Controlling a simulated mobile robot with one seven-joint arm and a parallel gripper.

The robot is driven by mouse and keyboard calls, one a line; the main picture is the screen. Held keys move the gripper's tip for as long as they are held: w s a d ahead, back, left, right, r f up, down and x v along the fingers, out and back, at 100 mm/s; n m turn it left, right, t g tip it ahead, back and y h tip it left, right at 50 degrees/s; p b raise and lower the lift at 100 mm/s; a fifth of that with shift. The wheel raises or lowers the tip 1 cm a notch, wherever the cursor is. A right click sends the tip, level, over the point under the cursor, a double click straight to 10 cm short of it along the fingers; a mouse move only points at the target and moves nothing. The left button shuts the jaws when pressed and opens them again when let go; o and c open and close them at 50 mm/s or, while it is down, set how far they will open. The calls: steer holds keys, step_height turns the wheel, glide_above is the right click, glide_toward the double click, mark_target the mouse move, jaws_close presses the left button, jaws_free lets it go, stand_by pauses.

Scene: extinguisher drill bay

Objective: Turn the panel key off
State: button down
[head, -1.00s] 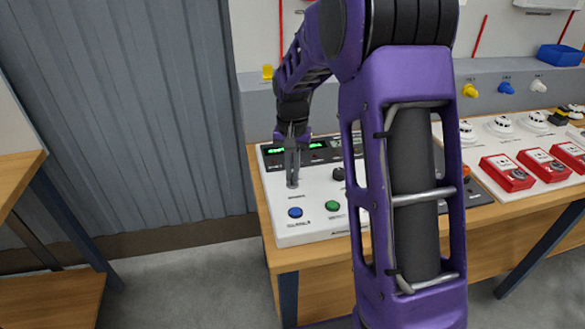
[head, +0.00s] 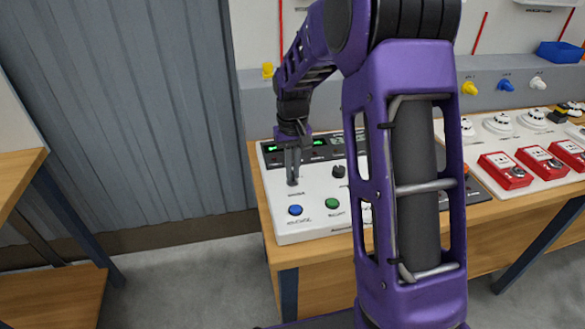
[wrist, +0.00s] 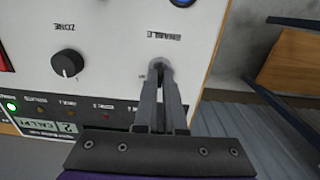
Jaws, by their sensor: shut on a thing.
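The white control panel (head: 318,219) lies on the wooden bench, with blue and green buttons at its front. In the wrist view, the panel (wrist: 110,25) shows a key switch (wrist: 159,66) marked ENABLE, in a grey round collar. My gripper (wrist: 160,84) is shut on the key, right at the panel face. The fingers hide most of the key, so its exact angle is hard to read. In the head view, my gripper (head: 292,180) points down at the panel's left part.
A black ZONE knob (wrist: 66,64) sits beside the key, and it also shows in the head view (head: 338,171). Blue (head: 295,210) and green (head: 332,203) buttons are in front. Red boxes (head: 505,170) stand on a board to the right.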

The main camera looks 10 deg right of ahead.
steer(key=c, duration=1)
jaws_free()
step_height(320, 180, up, 18)
steer(key=p, duration=0.1)
steer(key=shift+f, duration=0.25)
